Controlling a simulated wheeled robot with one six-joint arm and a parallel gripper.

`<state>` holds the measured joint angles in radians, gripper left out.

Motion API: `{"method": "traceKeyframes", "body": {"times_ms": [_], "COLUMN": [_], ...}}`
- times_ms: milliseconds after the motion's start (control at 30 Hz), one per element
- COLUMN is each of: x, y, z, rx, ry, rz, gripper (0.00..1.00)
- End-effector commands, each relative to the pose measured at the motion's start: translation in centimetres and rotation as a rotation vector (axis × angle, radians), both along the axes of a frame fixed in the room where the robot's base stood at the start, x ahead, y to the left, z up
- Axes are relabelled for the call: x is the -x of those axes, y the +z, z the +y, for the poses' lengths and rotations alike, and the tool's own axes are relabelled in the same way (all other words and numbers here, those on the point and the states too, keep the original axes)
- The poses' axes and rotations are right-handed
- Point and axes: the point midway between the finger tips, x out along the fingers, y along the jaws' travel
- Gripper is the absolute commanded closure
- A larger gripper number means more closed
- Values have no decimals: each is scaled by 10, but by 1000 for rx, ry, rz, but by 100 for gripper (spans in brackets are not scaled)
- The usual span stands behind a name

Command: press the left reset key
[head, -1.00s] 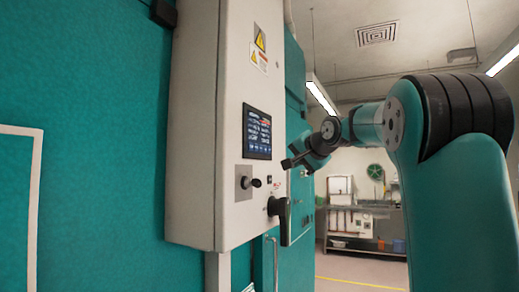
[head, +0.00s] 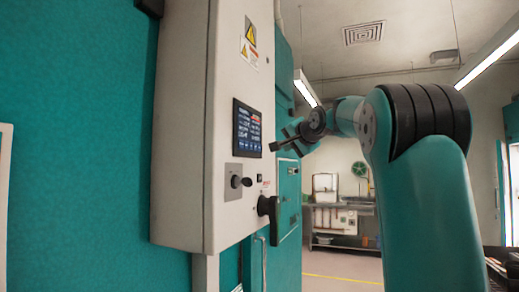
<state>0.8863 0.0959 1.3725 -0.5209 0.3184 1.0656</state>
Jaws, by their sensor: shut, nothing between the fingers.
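A pale control box (head: 183,130) is mounted on the teal chamber wall. Below its screen, a black round control (head: 237,182) sticks out from a grey plate at the left. A small dark square key (head: 260,178) sits to its right. I cannot read any label saying which is the left reset key. My gripper (head: 273,148) is shut and empty. In the picture it is right of the screen's lower edge, above and right of these controls. It appears apart from the panel, though its depth is hard to judge.
A lit screen (head: 247,130) is above the controls, and a large black rotary handle (head: 269,207) juts out below them. Warning labels (head: 250,33) are near the top. A bench (head: 335,210) stands far back, with open floor before it.

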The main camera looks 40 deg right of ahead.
Motion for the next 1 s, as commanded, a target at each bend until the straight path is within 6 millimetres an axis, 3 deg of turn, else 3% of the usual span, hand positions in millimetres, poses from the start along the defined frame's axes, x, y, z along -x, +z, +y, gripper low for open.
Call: {"method": "traceKeyframes", "body": {"times_ms": [200, 400, 1000], "x": [-29, -45, -50], "y": [1, 1, 0], "z": [12, 19, 20], "rx": [1, 0, 1], "ry": [1, 1, -2], "rz": [1, -1, -1], "gripper": [100, 100, 100]}}
